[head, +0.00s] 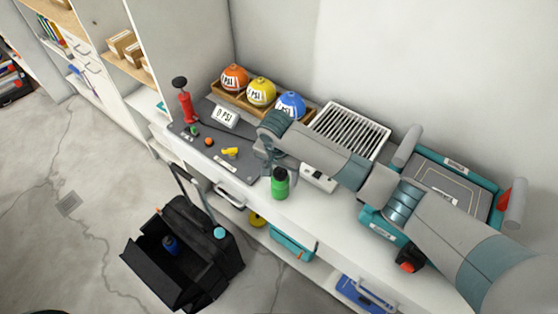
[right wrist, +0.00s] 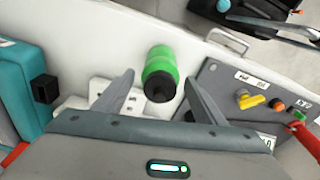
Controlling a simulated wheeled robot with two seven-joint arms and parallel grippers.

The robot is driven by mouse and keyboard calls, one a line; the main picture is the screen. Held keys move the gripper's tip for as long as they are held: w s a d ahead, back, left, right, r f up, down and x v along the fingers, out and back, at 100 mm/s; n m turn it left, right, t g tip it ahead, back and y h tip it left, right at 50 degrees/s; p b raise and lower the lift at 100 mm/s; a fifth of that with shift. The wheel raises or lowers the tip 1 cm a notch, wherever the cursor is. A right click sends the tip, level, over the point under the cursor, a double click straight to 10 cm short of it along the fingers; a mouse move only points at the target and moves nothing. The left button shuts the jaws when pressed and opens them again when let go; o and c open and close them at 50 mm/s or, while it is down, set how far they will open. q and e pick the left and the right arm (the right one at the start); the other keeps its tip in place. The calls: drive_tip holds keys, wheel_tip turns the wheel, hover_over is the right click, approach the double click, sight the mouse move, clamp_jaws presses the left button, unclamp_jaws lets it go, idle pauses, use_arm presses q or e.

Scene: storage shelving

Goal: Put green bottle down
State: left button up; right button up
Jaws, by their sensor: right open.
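The green bottle (head: 280,184) with a black cap stands upright on the white counter (head: 318,208), near its front edge and beside the grey panel. My right gripper (head: 266,165) is directly behind the bottle in the head view, with its fingers pointing down. In the right wrist view the fingers (right wrist: 159,77) are spread apart. The bottle (right wrist: 159,66) shows between and just beyond the fingertips, with a visible gap on each side. I cannot tell how far the bottle's body is from the fingertips in depth. My left gripper is not in view.
A grey panel (head: 205,155) with a red pump (head: 184,103) lies left of the bottle. Orange, yellow and blue balls (head: 261,91) sit in a wooden tray behind. A teal case (head: 380,226) is on the right. An open black bag (head: 207,230) stands on the floor in front.

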drive_tip(key=r, duration=0.3)
drive_tip(key=r+b, duration=0.1)
drive_tip(key=r, duration=0.2)
drive_tip(key=s+r, duration=0.1)
drive_tip(key=r, duration=0.2)
drive_tip(key=shift+a+r+b, duration=0.25)
drive_tip(key=shift+b, duration=0.1)
drive_tip(key=shift+a, duration=0.1)
